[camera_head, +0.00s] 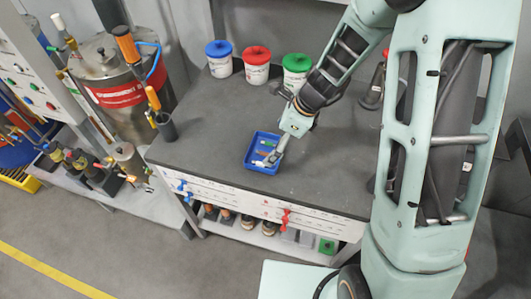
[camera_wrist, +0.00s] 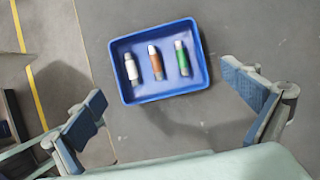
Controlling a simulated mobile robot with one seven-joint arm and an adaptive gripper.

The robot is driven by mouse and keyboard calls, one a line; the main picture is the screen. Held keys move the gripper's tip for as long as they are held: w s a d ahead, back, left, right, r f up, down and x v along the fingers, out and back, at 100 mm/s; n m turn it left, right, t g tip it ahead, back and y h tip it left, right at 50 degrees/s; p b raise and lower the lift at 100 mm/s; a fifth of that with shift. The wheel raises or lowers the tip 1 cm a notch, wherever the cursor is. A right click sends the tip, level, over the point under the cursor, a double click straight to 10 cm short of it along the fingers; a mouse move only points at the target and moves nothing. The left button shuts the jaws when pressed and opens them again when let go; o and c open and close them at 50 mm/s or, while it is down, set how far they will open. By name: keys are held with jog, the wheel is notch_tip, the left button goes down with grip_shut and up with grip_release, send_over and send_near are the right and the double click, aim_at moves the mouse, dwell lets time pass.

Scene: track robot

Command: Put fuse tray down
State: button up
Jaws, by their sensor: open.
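The fuse tray is a blue rectangular tray (camera_head: 249,162) resting on the dark grey tabletop (camera_head: 210,130) near its front edge. In the wrist view the tray (camera_wrist: 160,95) lies ahead of the fingers and holds a white fuse (camera_wrist: 132,69), an orange-brown fuse (camera_wrist: 156,63) and a green fuse (camera_wrist: 182,58). My gripper (camera_head: 272,160) is at the tray's right side in the head view. In the wrist view my gripper (camera_wrist: 165,122) has its fingers wide apart, with nothing between the tips. The fingers look clear of the tray.
Blue (camera_head: 219,62), red (camera_head: 257,68) and green-lidded (camera_head: 295,72) buckets stand at the back of the table. A metal tank (camera_head: 115,80) and tools with orange handles are at the left. The tabletop left of the tray is clear. A lower shelf holds several items.

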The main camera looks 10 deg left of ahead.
aim_at(266, 152)
jog(key=x, duration=0.4)
jog(key=shift+a+f, duration=0.1)
jog(key=shift+f, duration=0.3)
jog(key=c, duration=1)
jog(key=shift+o, duration=0.2)
jog(key=shift+r, duration=0.1)
